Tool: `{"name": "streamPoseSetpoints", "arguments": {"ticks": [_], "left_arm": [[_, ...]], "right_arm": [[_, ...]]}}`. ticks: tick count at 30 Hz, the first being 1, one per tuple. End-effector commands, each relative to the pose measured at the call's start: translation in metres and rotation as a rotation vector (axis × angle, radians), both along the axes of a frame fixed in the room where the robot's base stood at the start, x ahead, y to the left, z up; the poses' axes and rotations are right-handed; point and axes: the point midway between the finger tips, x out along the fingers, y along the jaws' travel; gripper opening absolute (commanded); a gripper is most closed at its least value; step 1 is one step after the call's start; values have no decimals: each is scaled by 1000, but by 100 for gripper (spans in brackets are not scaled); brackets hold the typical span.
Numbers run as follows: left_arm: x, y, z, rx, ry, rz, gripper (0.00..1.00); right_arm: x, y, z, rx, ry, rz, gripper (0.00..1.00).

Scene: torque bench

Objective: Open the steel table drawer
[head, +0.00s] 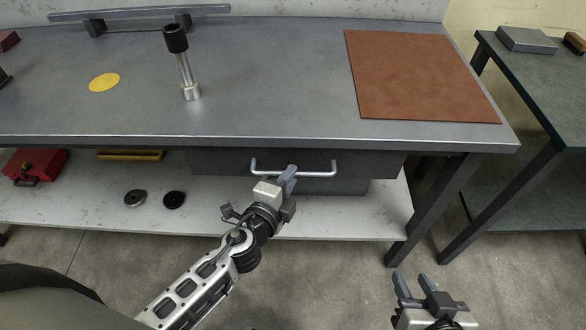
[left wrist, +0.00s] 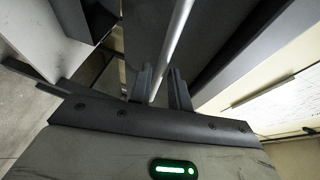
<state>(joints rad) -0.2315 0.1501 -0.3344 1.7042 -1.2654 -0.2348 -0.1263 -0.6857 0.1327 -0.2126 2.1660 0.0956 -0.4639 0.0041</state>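The steel table (head: 270,105) has a dark drawer (head: 220,163) under its top, and the drawer looks shut. A silver bar handle (head: 322,174) runs across the drawer front. My left gripper (head: 288,178) is at the handle's middle. In the left wrist view, the handle bar (left wrist: 174,42) runs lengthwise between the two spread fingers of this gripper (left wrist: 160,88). A gap shows on the right side of the bar; contact on the left side is hard to tell. My right gripper (head: 415,286) is open and empty, low and to the right, away from the table.
A socket tool (head: 184,65), a yellow disc (head: 104,82) and a brown mat (head: 420,75) are on the tabletop. The lower shelf (head: 85,205) holds a red toolbox (head: 38,165) and two dark discs. A green-topped table (head: 540,85) stands at right. The floor in front is clear.

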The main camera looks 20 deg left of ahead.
Motion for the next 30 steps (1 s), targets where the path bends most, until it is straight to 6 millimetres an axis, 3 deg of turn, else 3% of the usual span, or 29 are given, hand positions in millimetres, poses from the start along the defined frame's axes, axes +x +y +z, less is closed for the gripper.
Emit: {"name": "streamPoseSetpoints", "arguments": {"ticks": [6, 16, 18, 19, 26, 30], "left_arm": [[21, -3, -4, -1, 0, 0, 19], [24, -3, -5, -1, 0, 0, 19], [24, -3, -5, -1, 0, 0, 2], [24, -3, -5, -1, 0, 0, 0], [25, -5, -5, -2, 0, -3, 0], [29, -16, -5, -2, 1, -22, 0]], "right_arm": [[1, 0, 1, -1, -2, -1, 36], [0, 0, 0, -1, 2, 1, 36], [-1, 0, 0, -1, 3, 0, 36], [-1, 0, 0, -1, 4, 1, 36], [-2, 0, -1, -1, 6, 2, 36], [-2, 0, 0, 0, 5, 2, 36]]}}
